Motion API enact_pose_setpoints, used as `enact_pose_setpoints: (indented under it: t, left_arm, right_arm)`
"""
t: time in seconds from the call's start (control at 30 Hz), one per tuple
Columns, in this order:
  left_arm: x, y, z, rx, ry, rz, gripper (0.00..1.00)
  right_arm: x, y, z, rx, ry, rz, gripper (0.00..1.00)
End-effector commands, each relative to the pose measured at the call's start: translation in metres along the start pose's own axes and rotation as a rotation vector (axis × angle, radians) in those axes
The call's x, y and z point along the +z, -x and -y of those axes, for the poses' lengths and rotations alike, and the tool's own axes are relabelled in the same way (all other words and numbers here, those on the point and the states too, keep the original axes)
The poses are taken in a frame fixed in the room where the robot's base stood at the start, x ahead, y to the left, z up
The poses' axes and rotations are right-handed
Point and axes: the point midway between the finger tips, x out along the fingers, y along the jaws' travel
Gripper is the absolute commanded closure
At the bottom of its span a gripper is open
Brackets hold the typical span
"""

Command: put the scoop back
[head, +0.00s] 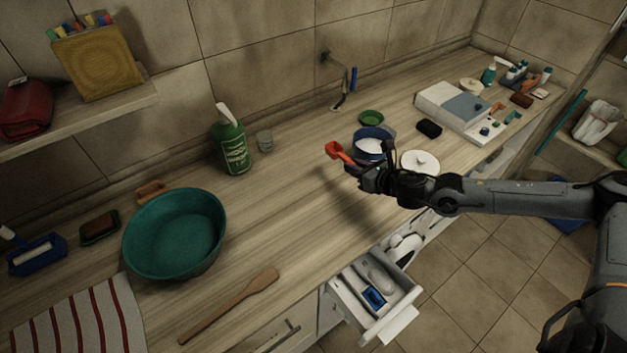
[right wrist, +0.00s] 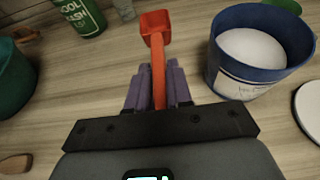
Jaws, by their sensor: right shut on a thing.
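The orange-red scoop (head: 338,152) is held by my right gripper (head: 358,172), clear above the counter. In the right wrist view the purple fingers are shut around the scoop's handle, and the scoop's bowl (right wrist: 156,24) points away from the gripper. A blue tub (right wrist: 240,84) with white powder inside stands open, just right of the scoop in the wrist view; the tub also shows in the head view (head: 359,139), partly behind the gripper. A white round lid (head: 420,161) with a knob lies right of the tub. My left gripper is not in view.
A green bottle (head: 231,145), a small glass (head: 265,141) and a teal basin (head: 175,233) stand to the left. A green bowl (head: 371,117) and a black block (head: 429,128) are near the tub. A wooden spatula (head: 230,306) lies in front. An open drawer (head: 375,302) juts out below.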

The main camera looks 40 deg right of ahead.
Motion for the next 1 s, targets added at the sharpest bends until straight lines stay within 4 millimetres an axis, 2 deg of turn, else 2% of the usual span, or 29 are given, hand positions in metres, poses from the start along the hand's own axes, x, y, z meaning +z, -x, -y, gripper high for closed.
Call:
enact_pose_setpoints:
  t: [0.17, 0.63, 0.8, 1.0]
  left_arm:
    - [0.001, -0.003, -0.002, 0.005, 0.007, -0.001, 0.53]
    - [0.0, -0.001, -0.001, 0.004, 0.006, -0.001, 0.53]
    - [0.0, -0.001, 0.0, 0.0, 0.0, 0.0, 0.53]
    - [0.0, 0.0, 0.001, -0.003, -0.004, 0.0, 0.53]
  right_arm:
    - [-0.004, -0.02, -0.014, 0.005, -0.011, 0.004, 1.0]
    - [-0.021, -0.092, -0.058, 0.003, -0.005, 0.001, 1.0]
    - [-0.025, -0.104, -0.066, 0.004, -0.002, 0.0, 1.0]
    - [-0.031, -0.109, -0.068, 0.003, -0.001, -0.002, 1.0]
